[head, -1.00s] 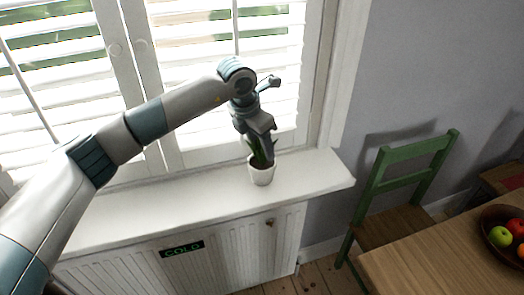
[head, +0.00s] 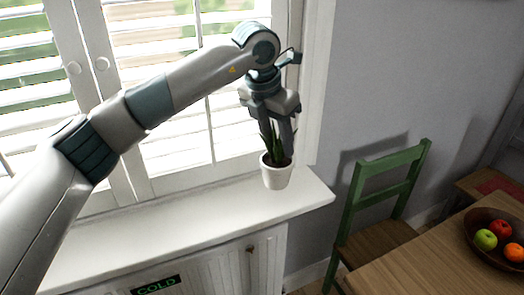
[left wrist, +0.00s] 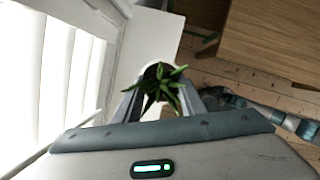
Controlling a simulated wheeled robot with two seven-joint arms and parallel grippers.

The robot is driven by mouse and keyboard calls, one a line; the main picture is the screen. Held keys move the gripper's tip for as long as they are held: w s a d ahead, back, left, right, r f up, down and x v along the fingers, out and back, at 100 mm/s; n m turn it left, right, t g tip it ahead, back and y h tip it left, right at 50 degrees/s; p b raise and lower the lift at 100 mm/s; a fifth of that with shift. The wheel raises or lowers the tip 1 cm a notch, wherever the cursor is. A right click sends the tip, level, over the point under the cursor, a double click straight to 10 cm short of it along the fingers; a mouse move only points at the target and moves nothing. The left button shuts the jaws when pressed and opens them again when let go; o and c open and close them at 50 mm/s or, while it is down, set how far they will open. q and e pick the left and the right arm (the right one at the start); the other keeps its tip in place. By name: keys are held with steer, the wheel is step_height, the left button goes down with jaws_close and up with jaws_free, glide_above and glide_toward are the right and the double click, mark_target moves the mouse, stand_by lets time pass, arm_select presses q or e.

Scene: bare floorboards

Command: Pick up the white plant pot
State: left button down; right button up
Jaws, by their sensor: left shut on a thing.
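The white plant pot (head: 277,178) holds a spiky green plant (head: 272,145) and is upright at the right part of the white window sill (head: 190,215). It appears to hang a little above the sill; the gap is hard to judge. My left gripper (head: 279,150) points down from above and is shut on the pot, its fingers beside the leaves. In the left wrist view the plant (left wrist: 160,84) sits between the two fingers, and its leaves hide most of the pot.
The shuttered window (head: 170,120) stands close behind the sill. A green chair (head: 385,205) and a wooden table (head: 440,262) with a fruit bowl (head: 480,250) are at the right. A radiator cover (head: 235,265) with a "COLD" sign (head: 156,286) is below the sill.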

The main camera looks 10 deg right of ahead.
arm_select(q)
steer(key=shift+s+d+r, duration=0.15)
steer(key=shift+d+r, duration=0.15)
steer(key=shift+d, duration=0.1)
stand_by(0.3)
